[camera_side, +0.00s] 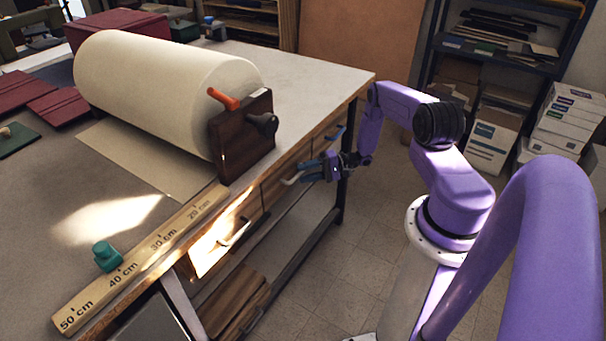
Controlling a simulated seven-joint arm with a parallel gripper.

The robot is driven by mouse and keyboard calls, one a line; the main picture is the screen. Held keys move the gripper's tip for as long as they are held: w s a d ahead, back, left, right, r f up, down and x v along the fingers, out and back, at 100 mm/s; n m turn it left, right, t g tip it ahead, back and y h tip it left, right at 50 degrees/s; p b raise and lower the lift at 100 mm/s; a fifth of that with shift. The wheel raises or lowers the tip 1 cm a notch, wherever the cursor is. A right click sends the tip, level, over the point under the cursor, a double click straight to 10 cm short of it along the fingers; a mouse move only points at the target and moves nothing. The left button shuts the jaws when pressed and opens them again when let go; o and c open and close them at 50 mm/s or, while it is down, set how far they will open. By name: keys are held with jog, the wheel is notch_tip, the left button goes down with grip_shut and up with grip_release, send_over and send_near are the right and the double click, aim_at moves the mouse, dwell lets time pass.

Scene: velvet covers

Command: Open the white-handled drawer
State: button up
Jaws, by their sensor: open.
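A drawer front (272,190) with a white handle (291,181) sits in the table's side below the paper roll. It looks flush with the drawers beside it. My gripper (303,172) is right at this handle, pointing left toward the drawer front. Its dark fingers are open, just above and to the right of the handle's outer end. I cannot tell whether a finger touches the handle or is behind it.
A blue-handled drawer (337,133) is to the right, and another drawer handle (237,234) is in sunlight to the left. The tabletop (320,80) carries a paper roll (150,90), a ruler (150,255) and a green knob (106,256). The floor (345,260) before the drawers is clear.

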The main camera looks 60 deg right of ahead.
jog(key=shift+w+a+f, duration=0.15)
jog(key=shift+w+a, duration=0.3)
jog(key=shift+a, duration=0.05)
grip_shut()
jog(key=s, duration=2.5)
jog(key=shift+s, duration=0.4)
grip_release()
